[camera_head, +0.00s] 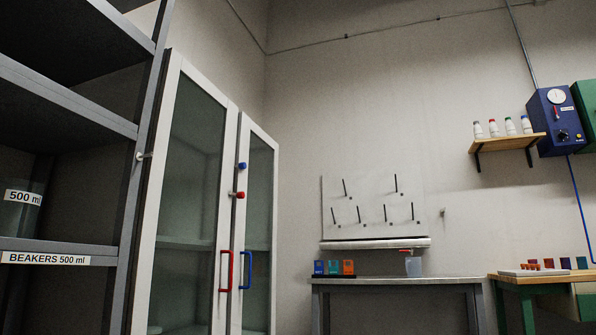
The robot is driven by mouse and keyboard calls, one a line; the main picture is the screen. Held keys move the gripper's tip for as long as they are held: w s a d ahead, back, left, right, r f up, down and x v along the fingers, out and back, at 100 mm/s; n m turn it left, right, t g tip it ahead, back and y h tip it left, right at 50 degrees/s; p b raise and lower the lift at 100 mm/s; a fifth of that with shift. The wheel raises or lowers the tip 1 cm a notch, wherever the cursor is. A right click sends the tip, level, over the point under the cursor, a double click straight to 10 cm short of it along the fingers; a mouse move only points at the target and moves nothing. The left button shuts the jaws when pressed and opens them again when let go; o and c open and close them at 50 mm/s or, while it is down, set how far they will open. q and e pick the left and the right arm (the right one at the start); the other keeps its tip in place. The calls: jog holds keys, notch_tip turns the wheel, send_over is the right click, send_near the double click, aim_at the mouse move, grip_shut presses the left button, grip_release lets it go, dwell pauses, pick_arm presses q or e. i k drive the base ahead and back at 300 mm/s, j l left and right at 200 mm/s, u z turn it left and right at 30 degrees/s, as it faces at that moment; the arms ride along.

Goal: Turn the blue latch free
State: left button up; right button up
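The blue latch (242,166) is a small blue knob on the inner upright frame of the right glass door (261,215) of a tall white cabinet. A red latch (239,194) sits just below it, near the seam with the left glass door (190,200). A red handle (225,271) is on the left door and a blue handle (246,270) on the right door. Both doors look shut. The blue latch is too small to tell how it is turned. Neither of my grippers is in view.
A grey shelf unit (70,100) stands close at the left. A metal table (400,281) with small boxes (333,267) and a beaker (413,266) stands against the back wall under a pegboard (373,200). A wooden-topped bench (540,279) is at the right.

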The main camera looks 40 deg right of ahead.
aim_at(241, 166)
jog(key=z, duration=0.8)
